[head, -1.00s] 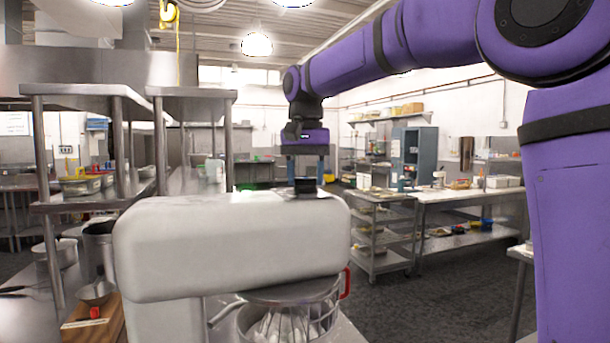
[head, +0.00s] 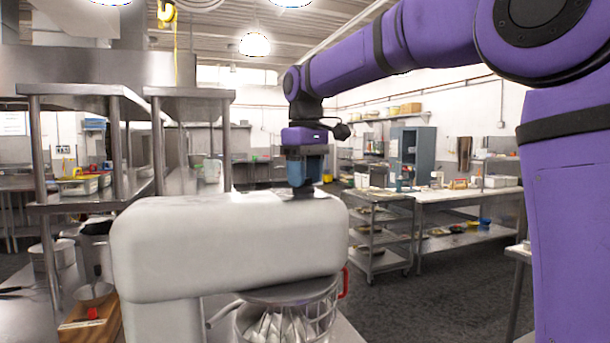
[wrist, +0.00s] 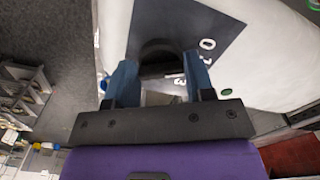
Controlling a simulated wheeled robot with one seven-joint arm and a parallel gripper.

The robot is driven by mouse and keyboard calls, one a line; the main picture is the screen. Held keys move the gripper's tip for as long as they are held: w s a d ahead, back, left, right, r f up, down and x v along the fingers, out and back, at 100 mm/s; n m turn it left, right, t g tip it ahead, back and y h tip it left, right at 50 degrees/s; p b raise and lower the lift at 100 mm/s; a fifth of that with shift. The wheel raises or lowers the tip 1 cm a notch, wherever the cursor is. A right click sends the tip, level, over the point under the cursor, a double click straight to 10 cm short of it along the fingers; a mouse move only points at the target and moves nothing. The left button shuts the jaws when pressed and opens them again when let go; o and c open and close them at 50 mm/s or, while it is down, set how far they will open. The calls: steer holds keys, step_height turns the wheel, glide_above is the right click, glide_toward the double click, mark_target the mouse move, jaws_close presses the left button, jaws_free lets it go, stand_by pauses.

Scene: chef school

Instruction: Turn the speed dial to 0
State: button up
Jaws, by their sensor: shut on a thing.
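The stand mixer (head: 230,240) has a large white head, which fills the lower middle of the head view. My gripper (head: 303,190) points down at the right end of its top. In the wrist view, the black speed dial (wrist: 158,48) sits between the two blue fingers of my gripper (wrist: 161,80), which are shut on it. A dark scale plate (wrist: 205,22) lies around the dial on the white housing. A 0 shows on the plate to the right of the dial, with other marks partly hidden by the right finger. The dial's pointer cannot be made out.
A wire guard and bowl (head: 290,318) with a whisk are under the mixer head, with a red handle (head: 345,282) at the right. Steel shelving (head: 95,200) stands close at left. A wheeled rack (head: 380,235) stands behind at right. The floor at right is clear.

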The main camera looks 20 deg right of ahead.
steer(key=shift+n, duration=0.9)
steer(key=o, duration=0.9)
step_height(320, 180, up, 11)
steer(key=shift+f, duration=0.1)
